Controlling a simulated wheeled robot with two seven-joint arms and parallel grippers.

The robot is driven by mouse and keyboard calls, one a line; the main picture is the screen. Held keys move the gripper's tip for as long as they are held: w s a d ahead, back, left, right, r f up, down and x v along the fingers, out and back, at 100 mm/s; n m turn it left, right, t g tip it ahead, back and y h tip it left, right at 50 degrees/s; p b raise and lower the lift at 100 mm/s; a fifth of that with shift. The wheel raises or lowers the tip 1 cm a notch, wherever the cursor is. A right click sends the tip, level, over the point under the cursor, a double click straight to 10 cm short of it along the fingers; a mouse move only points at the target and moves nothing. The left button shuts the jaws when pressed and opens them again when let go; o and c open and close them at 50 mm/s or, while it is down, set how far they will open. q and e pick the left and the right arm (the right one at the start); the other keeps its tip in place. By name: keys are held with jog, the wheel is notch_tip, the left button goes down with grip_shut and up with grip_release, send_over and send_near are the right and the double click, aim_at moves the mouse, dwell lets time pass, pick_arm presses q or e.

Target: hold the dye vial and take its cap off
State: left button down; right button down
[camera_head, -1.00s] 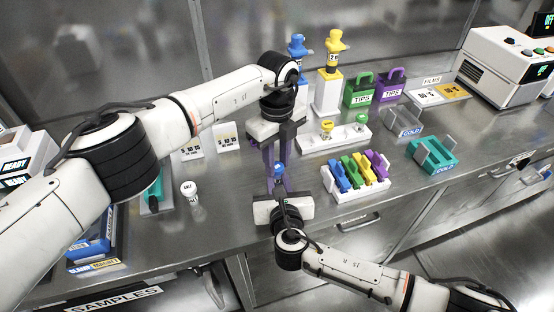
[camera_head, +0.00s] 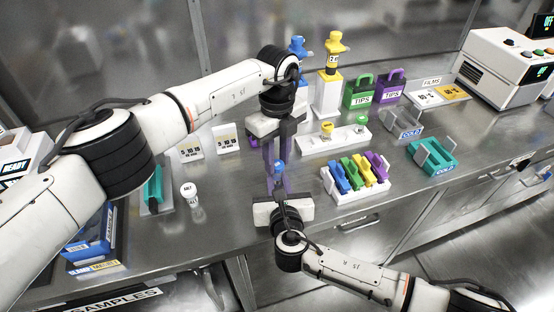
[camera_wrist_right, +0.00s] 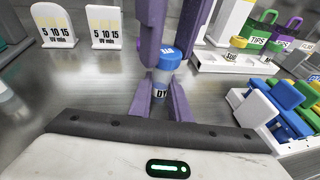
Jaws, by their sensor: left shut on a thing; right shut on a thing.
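The dye vial (camera_wrist_right: 161,84) is a small clear tube with a black-lettered label and a blue cap (camera_wrist_right: 169,53) on its top. It stands upright between the purple fingers of both grippers. My right gripper (camera_wrist_right: 163,108) is shut on the vial's body from the near side. My left gripper (camera_head: 276,158) reaches down from above, with its purple fingers shut on either side of the blue cap, which also shows in the head view (camera_head: 280,168). The cap is seated on the vial. The fingers hide parts of the vial.
A white rack (camera_head: 329,190) of blue, green, yellow and purple pieces is close on the right. Behind it is a white stand (camera_head: 345,143) with yellow-capped and green-capped vials. A salt vial (camera_head: 190,194) stands on the left. Bare metal bench lies between it and the grippers.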

aim_at(277, 164)
pick_arm(q)
jog(key=shift+r, duration=0.45)
jog(key=shift+r, duration=2)
pick_arm(e)
jog(key=c, duration=1.6)
grip_release()
jog(key=shift+o, duration=0.2)
